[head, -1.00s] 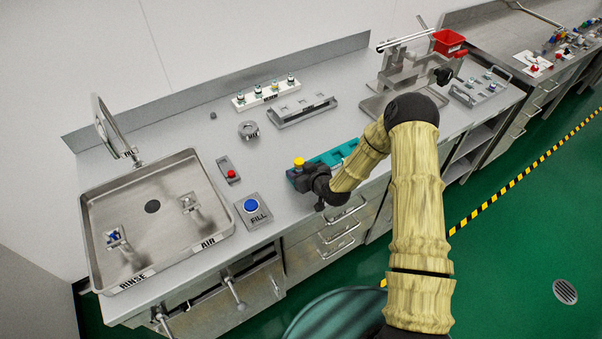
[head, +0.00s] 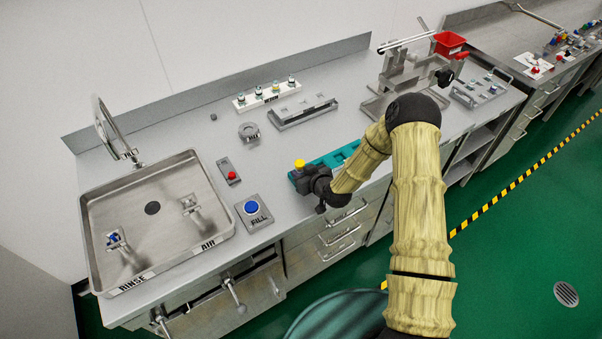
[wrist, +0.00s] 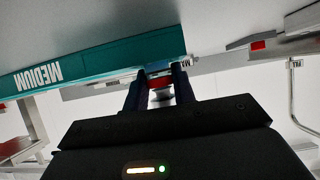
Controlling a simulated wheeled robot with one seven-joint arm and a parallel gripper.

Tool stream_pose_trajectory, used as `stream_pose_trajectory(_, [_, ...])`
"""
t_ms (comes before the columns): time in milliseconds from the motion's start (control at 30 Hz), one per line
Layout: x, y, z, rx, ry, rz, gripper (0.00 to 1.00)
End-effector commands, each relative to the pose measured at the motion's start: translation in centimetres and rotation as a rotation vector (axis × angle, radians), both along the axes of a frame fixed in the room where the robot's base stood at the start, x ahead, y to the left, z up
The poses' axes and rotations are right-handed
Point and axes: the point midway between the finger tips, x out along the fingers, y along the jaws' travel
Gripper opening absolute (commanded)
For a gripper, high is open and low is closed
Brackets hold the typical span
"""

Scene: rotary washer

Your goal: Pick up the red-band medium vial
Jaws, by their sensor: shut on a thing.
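In the wrist view, the vial's red band (wrist: 160,82) shows between the two dark fingers of my gripper (wrist: 160,88). The fingers are shut on it, and a pale part of the vial shows below the band. The teal rack (wrist: 100,65) marked MEDIUM lies right beside the fingertips. In the head view, my gripper (head: 303,180) is at the left end of the teal rack (head: 338,156). A yellow round top (head: 299,164) shows just above the gripper. I cannot tell whether it belongs to the held vial. The gripper hides most of the vial.
The blue FILL button (head: 251,207) and a small red-button box (head: 231,177) lie to the left. The sink (head: 150,245) is farther left. A metal holder (head: 303,110) and a white strip with several vials (head: 267,95) stand behind. My arm covers the rack's right part.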

Motion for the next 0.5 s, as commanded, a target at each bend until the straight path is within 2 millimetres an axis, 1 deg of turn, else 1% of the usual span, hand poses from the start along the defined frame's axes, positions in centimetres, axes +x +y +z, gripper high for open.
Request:
stream_pose_trajectory(67, [0.0, -0.1, 0.6, -0.002, 0.000, -0.001, 0.00])
stream_pose_trajectory(167, [0.0, 0.0, 2.0, 0.000, -0.005, 0.000, 0.00])
stream_pose_trajectory(500, [0.2, 0.1, 7.7, 0.002, -0.012, 0.002, 0.00])
